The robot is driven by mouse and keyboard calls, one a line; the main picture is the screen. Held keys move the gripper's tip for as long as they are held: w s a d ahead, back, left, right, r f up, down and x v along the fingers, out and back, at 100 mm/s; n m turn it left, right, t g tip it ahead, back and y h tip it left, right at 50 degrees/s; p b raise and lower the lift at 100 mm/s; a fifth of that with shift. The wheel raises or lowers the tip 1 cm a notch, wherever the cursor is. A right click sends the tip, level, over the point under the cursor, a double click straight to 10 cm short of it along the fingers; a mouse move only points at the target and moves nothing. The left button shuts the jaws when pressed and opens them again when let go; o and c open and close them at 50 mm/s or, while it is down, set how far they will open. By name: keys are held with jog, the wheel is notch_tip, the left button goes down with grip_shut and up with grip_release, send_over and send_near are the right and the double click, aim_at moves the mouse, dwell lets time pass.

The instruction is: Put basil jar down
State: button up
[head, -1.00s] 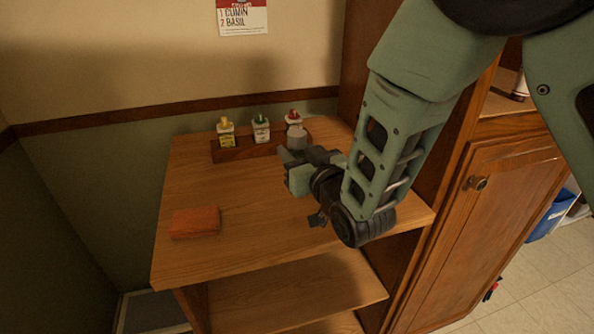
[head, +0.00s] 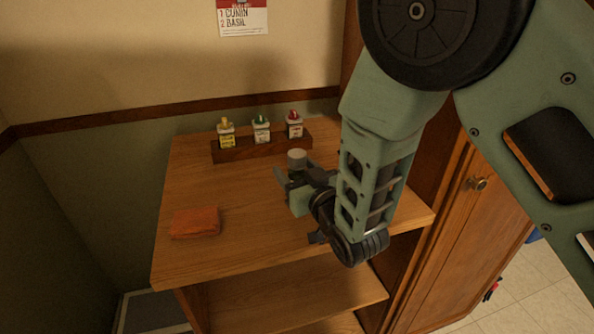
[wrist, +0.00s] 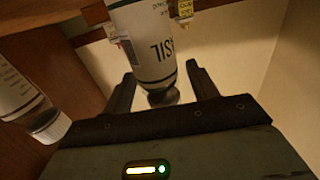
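The basil jar (head: 297,162) stands roughly upright above or on the wooden counter, in front of the small rack. In the head view its pale grey lid shows, with a darker body partly behind my gripper. In the wrist view its white label (wrist: 150,45) reads "SIL" between the fingers, and the picture is upside down. My gripper (head: 300,178) is around the jar; its fingers (wrist: 160,78) look spread, with a narrow gap on the right side. The jar's base is hidden in the head view, so contact with the counter cannot be told.
A wooden rack (head: 232,155) at the back holds yellow-, green- and red-capped bottles. An orange sponge or cloth (head: 195,222) lies at the front left. The middle left counter (head: 215,190) is clear. A cabinet (head: 470,240) stands right. Another white-labelled bottle (wrist: 28,100) shows in the wrist view.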

jog(key=shift+r, duration=0.25)
jog(key=p+v, duration=0.5)
jog(key=v, duration=0.7)
jog(key=shift+f, duration=0.1)
